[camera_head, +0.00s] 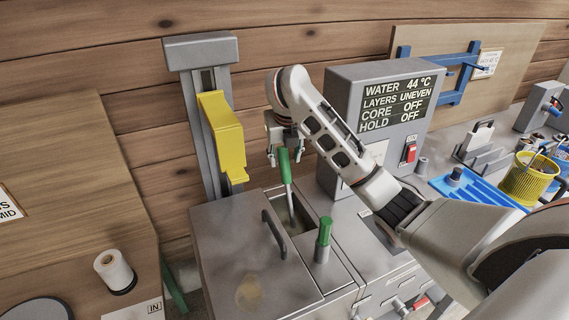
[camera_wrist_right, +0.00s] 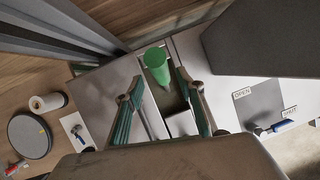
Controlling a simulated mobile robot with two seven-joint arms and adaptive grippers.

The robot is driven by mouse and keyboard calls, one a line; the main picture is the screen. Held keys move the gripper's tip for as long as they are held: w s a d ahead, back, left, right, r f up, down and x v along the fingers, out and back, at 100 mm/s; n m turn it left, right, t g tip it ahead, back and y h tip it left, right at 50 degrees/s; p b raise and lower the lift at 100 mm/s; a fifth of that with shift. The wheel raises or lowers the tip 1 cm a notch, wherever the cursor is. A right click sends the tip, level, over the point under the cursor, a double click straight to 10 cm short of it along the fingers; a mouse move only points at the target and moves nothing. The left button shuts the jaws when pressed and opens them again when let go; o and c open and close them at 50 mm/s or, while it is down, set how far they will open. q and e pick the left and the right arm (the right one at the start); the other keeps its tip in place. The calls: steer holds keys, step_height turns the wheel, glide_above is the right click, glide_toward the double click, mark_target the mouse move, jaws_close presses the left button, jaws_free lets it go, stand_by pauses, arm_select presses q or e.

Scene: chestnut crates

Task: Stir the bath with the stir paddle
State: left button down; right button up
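The stir paddle (camera_head: 284,168) has a green handle and a thin pale shaft. It leans in the narrow bath opening (camera_head: 305,212), its lower end hidden inside. My right gripper (camera_head: 283,150) is above the opening, pointing down, at the top of the green handle. In the right wrist view the green handle (camera_wrist_right: 157,66) lies between the two spread fingers (camera_wrist_right: 155,92), with gaps visible on both sides. That gripper looks open and not closed on it. The display (camera_head: 398,103) reads water 44 °C, layers uneven, core off, hold off. My left gripper is not in view.
A grey lid (camera_head: 235,255) with a dark handle covers the bath's left part. A green-topped post (camera_head: 323,238) stands in front of the opening. A yellow carriage (camera_head: 222,130) on a grey column is behind. A blue tray (camera_head: 475,187) and yellow basket (camera_head: 530,180) are right.

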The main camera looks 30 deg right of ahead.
mark_target(285, 161)
steer(key=shift+x, duration=2.55)
jaws_close()
